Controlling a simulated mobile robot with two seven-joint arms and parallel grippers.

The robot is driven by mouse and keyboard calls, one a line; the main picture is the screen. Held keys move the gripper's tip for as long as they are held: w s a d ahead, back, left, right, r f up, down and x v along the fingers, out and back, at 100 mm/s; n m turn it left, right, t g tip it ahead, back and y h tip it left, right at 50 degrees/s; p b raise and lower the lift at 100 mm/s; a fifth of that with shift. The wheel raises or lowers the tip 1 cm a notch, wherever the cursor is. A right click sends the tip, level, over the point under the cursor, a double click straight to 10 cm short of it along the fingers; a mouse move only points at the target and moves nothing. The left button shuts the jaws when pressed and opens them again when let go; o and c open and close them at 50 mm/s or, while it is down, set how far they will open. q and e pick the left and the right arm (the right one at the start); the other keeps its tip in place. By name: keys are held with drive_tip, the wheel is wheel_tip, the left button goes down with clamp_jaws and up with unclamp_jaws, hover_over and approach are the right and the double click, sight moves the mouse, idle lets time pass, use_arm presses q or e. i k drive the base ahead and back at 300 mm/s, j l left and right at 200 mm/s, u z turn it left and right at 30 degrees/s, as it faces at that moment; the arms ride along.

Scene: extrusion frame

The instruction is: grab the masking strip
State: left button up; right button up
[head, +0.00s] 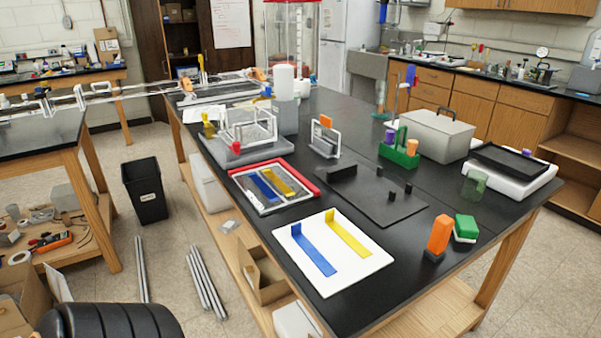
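Flat strips with an upturned tab at one end lie on the black table. A blue strip (314,250) and a yellow strip (347,234) lie side by side, apart, on a white square sheet (350,284) near the table's front. Another blue strip (264,188) and yellow strip (279,181) lie on a framed panel (272,206) with red edging behind it. I cannot tell which of these is the masking strip. Neither of my grippers shows in the head view.
A dark flat plate (365,195) with small black blocks lies right of the panel. An orange block on a black base (438,238) and a green block (465,228) stand right of the sheet. A grey case (430,135) stands farther back. Bare tabletop (400,236) lies between.

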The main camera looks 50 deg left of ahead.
sight(314, 254)
drive_tip(key=u, duration=1.4)
drive_tip(key=l+u, duration=0.1)
drive_tip(key=u, duration=0.25)
drive_tip(key=i+l+u, duration=0.1)
drive_tip(key=u, duration=0.25)
drive_tip(key=l+u, duration=0.15)
drive_tip(key=u, duration=0.2)
